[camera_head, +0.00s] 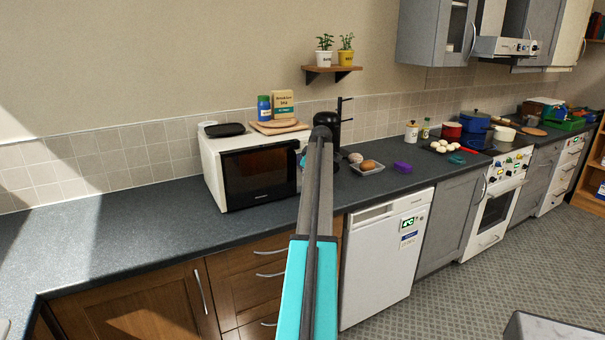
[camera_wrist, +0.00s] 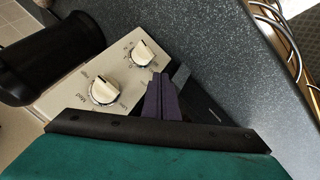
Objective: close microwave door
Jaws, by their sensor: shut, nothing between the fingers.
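The white microwave (camera_head: 210,165) stands on the dark counter near the wall. Its dark glass door (camera_head: 262,172) looks flush with the front in the head view, though I cannot tell if it is latched. The cream control panel with two knobs (camera_wrist: 122,72) shows in the wrist view. My gripper (camera_wrist: 160,80) is shut and empty, with its fingertips in front of the panel's lower part, beside the dark door edge. I cannot tell if they touch. In the head view my arm hides the panel and most of the gripper.
A black coffee machine (camera_head: 327,122) stands right of the microwave. Boards and jars (camera_head: 280,127) sit on the microwave. The counter (camera_head: 120,222) to the left is clear.

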